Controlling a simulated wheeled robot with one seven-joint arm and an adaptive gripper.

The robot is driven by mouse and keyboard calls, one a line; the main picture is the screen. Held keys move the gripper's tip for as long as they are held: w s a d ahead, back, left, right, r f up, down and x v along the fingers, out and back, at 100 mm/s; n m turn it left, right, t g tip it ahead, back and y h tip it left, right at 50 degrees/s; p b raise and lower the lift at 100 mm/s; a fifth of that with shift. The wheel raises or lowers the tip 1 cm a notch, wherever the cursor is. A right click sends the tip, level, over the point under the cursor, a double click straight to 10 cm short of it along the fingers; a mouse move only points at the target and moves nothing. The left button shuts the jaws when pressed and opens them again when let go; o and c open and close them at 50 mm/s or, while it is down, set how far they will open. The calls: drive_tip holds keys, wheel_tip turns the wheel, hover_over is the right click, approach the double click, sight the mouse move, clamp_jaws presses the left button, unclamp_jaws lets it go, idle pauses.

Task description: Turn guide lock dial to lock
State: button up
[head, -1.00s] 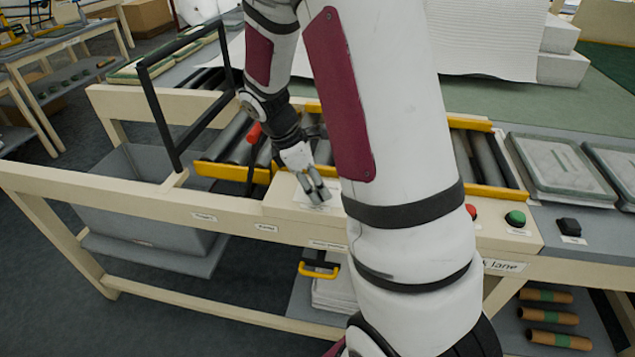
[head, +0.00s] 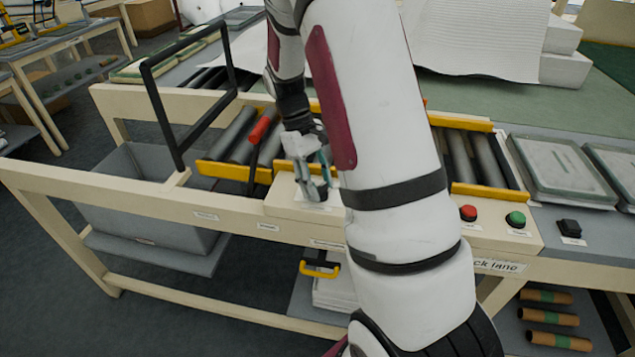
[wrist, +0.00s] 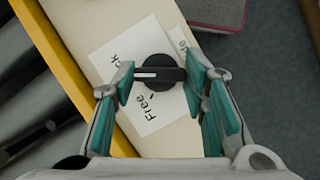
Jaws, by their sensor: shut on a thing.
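The guide lock dial (wrist: 158,74) is a black round knob with a raised bar and a white pointer line. In the wrist view it sits on a white label (wrist: 140,112) reading "Free" and a word ending in "ck", partly hidden by a finger. The white line points left, between the two words. My gripper (wrist: 158,84) is shut on the dial, with a teal-padded finger at each end of the bar. In the head view my gripper (head: 317,192) points down onto the cream panel; the dial is hidden there.
Yellow guide rails (head: 232,171) and grey rollers (head: 233,135) lie behind the panel. Red (head: 468,213) and green (head: 516,219) buttons are to the right.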

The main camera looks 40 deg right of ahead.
drive_tip(key=shift+m+y, duration=0.3)
drive_tip(key=shift+m, duration=0.5)
drive_tip(key=o, duration=1.2)
drive_tip(key=shift+c, duration=0.2)
drive_tip(key=shift+d+r, duration=0.1)
drive_tip(key=v, duration=1.2)
